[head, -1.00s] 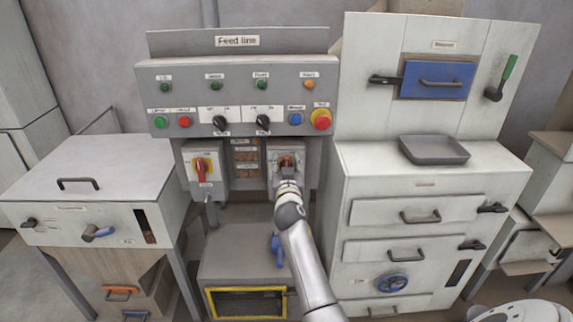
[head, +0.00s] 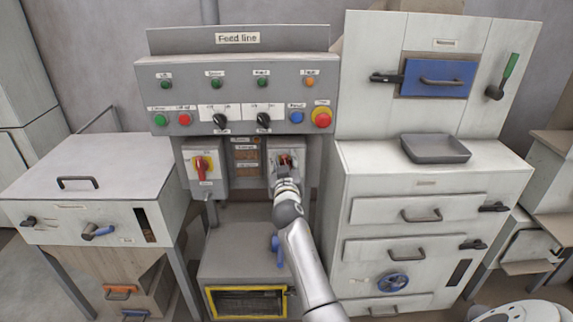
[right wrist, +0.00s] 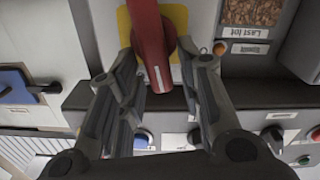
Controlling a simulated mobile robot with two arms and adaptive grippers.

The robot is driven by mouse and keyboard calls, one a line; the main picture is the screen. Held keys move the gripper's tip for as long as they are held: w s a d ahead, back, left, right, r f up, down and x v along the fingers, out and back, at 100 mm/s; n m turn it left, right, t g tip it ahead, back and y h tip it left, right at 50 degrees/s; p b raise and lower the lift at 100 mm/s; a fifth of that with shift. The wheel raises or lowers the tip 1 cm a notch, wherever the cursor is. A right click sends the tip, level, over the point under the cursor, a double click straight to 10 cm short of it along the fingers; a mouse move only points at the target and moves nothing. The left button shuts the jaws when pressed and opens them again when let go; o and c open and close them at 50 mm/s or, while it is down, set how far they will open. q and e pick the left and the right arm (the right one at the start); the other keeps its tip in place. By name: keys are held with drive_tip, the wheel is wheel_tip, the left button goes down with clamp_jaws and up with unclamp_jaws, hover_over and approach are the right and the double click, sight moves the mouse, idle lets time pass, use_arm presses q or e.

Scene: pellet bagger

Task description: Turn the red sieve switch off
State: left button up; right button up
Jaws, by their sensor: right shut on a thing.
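The red switch handle (head: 286,159) is on the grey box right of the small window under the control panel. My right gripper (head: 287,172) is at this box and covers much of its front. In the right wrist view, the red handle (right wrist: 148,40) stands out from a yellow plate (right wrist: 176,20), between the two fingers of my right gripper (right wrist: 165,65). The gripper is shut on the handle. My left gripper is not in view.
A similar red switch on a yellow plate (head: 202,168) is left of the window. The control panel (head: 240,92) with buttons and black knobs juts out just above. A white drawer cabinet (head: 345,200) stands close on the right.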

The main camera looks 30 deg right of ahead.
drive_tip(key=n, duration=0.3)
drive_tip(key=a+n, duration=0.1)
drive_tip(key=shift+w+f+n+b, duration=0.25)
drive_tip(key=shift+f+n+b, duration=0.05)
drive_tip(key=shift+b, duration=0.1)
drive_tip(key=n, duration=0.3)
drive_tip(key=shift+w+a+f+n, duration=0.2)
drive_tip(key=shift+f+n, duration=0.1)
drive_tip(key=shift+n, duration=0.1)
drive_tip(key=shift+w+a+f+n, duration=0.1)
drive_tip(key=shift+f+n, duration=0.15)
drive_tip(key=shift+n, duration=0.95)
drive_tip(key=shift+s+a+f+n, duration=0.1)
drive_tip(key=shift+f+n, duration=0.15)
drive_tip(key=shift+n, duration=0.95)
drive_tip(key=shift+w+f+n, duration=0.1)
drive_tip(key=shift+f+n, duration=0.15)
drive_tip(key=shift+n, duration=0.95)
drive_tip(key=o, duration=0.7)
drive_tip(key=shift+c, duration=0.2)
drive_tip(key=shift+a, duration=0.1)
